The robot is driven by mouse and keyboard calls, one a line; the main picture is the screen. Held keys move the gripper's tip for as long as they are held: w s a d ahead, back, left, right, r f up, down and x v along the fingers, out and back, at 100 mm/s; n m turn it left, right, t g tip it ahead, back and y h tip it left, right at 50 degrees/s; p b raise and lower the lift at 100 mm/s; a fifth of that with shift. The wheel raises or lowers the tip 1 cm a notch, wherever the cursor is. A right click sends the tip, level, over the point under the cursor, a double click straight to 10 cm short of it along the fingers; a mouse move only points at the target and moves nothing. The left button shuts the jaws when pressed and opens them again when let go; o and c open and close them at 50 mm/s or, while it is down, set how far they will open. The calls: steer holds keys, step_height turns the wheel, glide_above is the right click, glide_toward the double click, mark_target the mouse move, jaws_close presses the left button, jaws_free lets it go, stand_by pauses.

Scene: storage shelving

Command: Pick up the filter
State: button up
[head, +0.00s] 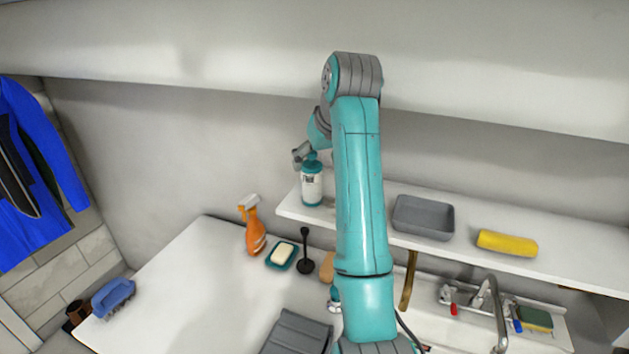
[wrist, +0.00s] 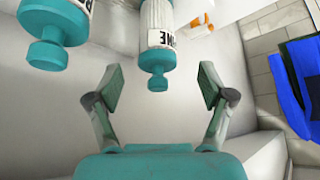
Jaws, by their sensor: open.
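A white cylinder with teal ends and a printed label, which looks like the filter (head: 312,186), stands upright on the white shelf in the head view. In the wrist view a cylinder like this (wrist: 157,38) is ahead, its teal knob between the lines of my fingers. A second similar cylinder (wrist: 54,25) is at the upper left of the wrist view. I cannot tell which of the two the head view shows; the other is not visible there. My gripper (wrist: 162,84) is open and empty; its wrist end (head: 302,153) is just above the cylinder, partly hidden.
The white shelf (head: 468,208) also holds a grey tray (head: 424,218) and a yellow roll (head: 507,243). Below are an orange spray bottle (head: 255,230), a soap dish (head: 282,256) and a tap (head: 495,305). A wall rises close behind.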

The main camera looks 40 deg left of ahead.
mark_target(314, 166)
steer(key=shift+w+x, duration=0.2)
steer(key=shift+x, duration=3.3)
steer(key=shift+r, duration=0.1)
steer(key=c, duration=1.4)
steer(key=shift+o, duration=0.2)
steer(key=shift+r, duration=0.2)
